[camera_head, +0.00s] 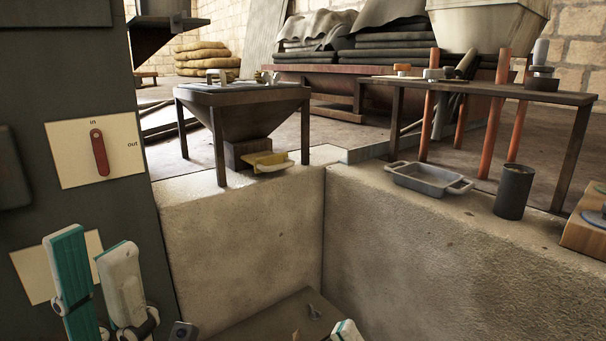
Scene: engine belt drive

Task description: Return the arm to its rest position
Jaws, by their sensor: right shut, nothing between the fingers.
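My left gripper (95,275) is at the lower left, in front of a dark upright panel (60,85). Its two teal-and-white fingers point up and stand apart, with nothing between them. Only a white fingertip of my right gripper (346,331) shows at the bottom edge, right of centre. It is shut and holds nothing; the rest of it is outside the picture. A red lever (101,155) on a cream plate (70,168) marked "in" and "out" stands nearly upright, under "in". Neither gripper touches it.
A second cream plate (30,270) is partly behind the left fingers. A low stone wall (240,230) forms a corner ahead. A grey tray (428,180) and a dark cup (513,190) stand on its right ledge.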

